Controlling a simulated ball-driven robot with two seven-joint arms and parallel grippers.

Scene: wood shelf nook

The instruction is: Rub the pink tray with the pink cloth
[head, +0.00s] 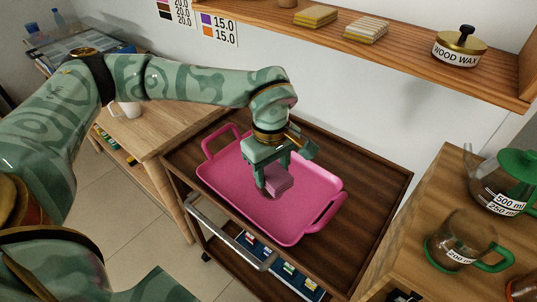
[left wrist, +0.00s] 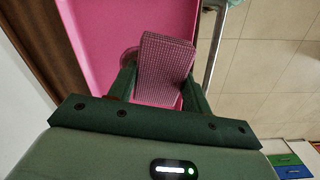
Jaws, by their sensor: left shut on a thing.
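The pink tray (head: 225,180) lies on the dark wooden top of a cart, with a raised rim and a handle at each end. It also shows in the left wrist view (left wrist: 95,25). My left gripper (head: 272,185) is over the middle of the tray, pointing down, shut on the folded pink cloth (head: 278,182). In the left wrist view the cloth (left wrist: 165,68) sits between the fingers and has a waffle-like texture. The cloth is at or just above the tray floor; I cannot tell whether it touches. My right gripper is not in view.
The cart top (head: 365,190) has bare wood right of the tray; a metal handle (head: 230,235) runs along its front. A wooden shelf (head: 400,45) with sponges and a wood wax tin (head: 459,47) hangs above. Glass jugs (head: 462,240) stand at right, a white mug (head: 128,109) at left.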

